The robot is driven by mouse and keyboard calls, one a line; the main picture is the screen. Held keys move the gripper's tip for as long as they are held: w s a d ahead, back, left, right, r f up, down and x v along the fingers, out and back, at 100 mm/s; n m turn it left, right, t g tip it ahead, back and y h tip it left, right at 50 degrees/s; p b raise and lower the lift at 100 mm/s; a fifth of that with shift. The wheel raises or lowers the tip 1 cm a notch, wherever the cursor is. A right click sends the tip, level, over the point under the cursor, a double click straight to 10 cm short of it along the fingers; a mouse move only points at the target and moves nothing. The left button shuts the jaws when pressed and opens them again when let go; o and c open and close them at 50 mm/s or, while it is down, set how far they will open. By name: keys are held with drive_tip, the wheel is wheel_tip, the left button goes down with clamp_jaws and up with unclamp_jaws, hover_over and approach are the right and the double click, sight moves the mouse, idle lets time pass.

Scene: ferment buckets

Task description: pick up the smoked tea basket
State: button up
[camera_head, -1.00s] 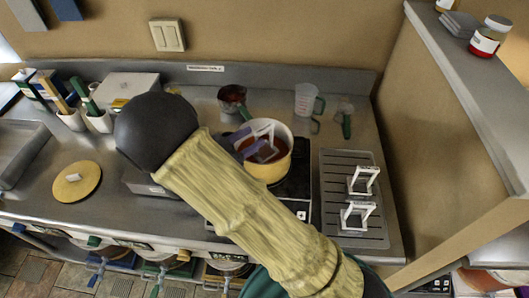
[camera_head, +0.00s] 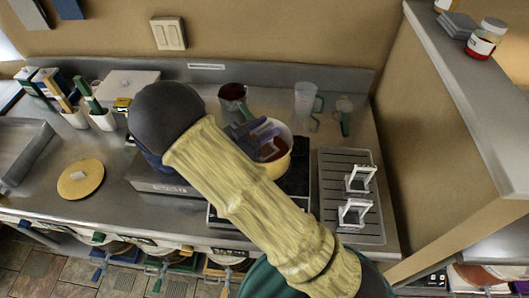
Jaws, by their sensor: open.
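My gripper (camera_head: 254,136) is dark purple-grey and open, at the left side and over the mouth of a cream-coloured pot (camera_head: 279,167). My arm partly hides it. A basket's pale handle (camera_head: 267,132) stands up out of the reddish liquid in the pot, right by the fingers. I cannot tell whether the fingers touch it or stand around it. Two more baskets with white frame handles, a rear one (camera_head: 359,180) and a front one (camera_head: 353,214), stand on the slatted drain tray (camera_head: 336,161) at the right. No readable label shows which basket is the smoked tea one.
A saucepan of dark red contents (camera_head: 232,93), a clear jug (camera_head: 304,102) and a green-handled utensil (camera_head: 345,118) stand behind the pot. A round yellow lid (camera_head: 81,180) lies at left on the steel counter. A raised ledge (camera_head: 466,95) bounds the right.

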drive_tip(key=shift+c, duration=0.4)
clamp_jaws()
wheel_tip(320, 180, up, 10)
drive_tip(key=shift+r+b, duration=0.1)
drive_tip(key=shift+b, duration=0.8)
